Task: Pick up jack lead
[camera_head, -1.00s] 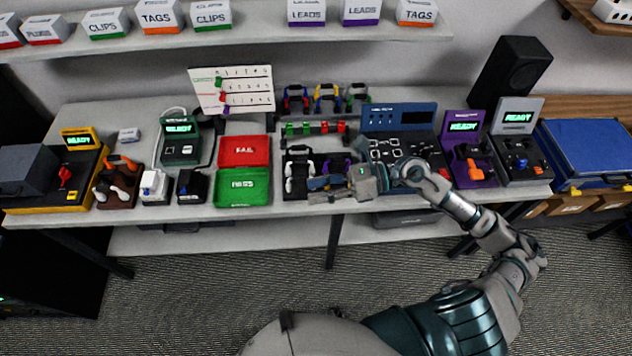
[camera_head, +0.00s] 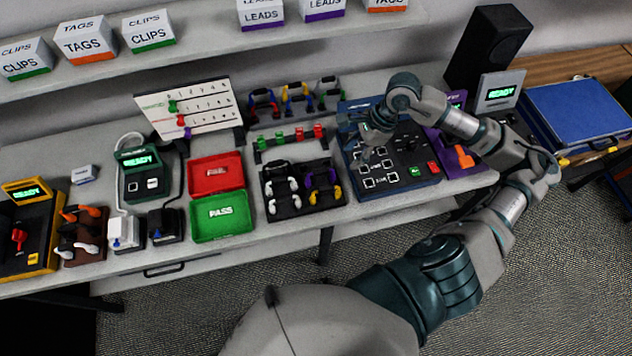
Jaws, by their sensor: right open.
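Which cable is the jack lead I cannot tell. A black tray (camera_head: 304,210) near the front edge of the bench holds small leads: white ones (camera_head: 271,187) on its left side, purple (camera_head: 333,176) and yellow (camera_head: 338,193) ends on its right. More coiled leads, blue, yellow and green, hang on a rack (camera_head: 297,97) behind it. My right gripper (camera_head: 350,122) is open above the back left of the blue panel (camera_head: 412,181), right of the tray and apart from it. I see nothing held in it. My left gripper is out of view.
A rail with green and red clips (camera_head: 290,140) stands behind the tray. Red FAIL (camera_head: 216,172) and green PASS (camera_head: 221,216) bins lie left of it. A purple device (camera_head: 457,152) stands right of the panel. A shelf with labelled boxes (camera_head: 153,31) overhangs the back.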

